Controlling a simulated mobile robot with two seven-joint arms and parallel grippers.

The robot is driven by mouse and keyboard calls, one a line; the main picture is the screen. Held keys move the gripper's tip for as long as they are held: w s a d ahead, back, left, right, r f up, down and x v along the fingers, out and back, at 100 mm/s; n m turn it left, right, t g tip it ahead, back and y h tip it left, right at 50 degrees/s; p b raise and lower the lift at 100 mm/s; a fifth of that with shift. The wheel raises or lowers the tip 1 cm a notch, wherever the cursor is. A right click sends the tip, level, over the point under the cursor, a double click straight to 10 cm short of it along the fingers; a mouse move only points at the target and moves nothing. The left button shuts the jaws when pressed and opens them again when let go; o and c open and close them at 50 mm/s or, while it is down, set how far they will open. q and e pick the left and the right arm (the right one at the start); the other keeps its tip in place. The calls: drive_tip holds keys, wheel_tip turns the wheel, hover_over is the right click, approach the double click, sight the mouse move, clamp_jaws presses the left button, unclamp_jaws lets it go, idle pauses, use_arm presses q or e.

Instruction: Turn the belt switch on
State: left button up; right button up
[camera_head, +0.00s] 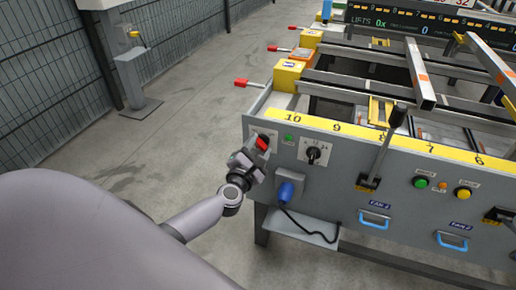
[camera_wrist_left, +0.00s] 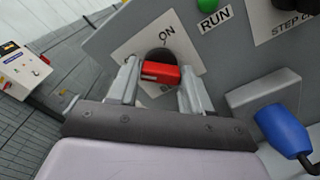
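The belt switch is a red handle (camera_head: 262,143) on a dark round base, on a light plate at the left end of the grey panel. In the left wrist view the red handle (camera_wrist_left: 160,72) lies roughly level, tilted slightly. "ON" is printed at the plate's upper right; other lettering is partly hidden. My left gripper (camera_head: 253,156) is at the switch. In the left wrist view its two fingers (camera_wrist_left: 158,82) stand apart on either side of the handle; I cannot tell whether they touch it. My right gripper is in neither view.
A green lamp (camera_head: 288,137) marked RUN and a black rotary knob (camera_head: 313,154) sit right of the switch. A blue plug (camera_head: 288,191) with a cable is below. A black-knobbed lever (camera_head: 384,148) stands farther right. Open floor lies to the left, before a mesh fence (camera_head: 50,75).

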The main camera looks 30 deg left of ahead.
use_arm(q)
drive_tip(key=c, duration=0.5)
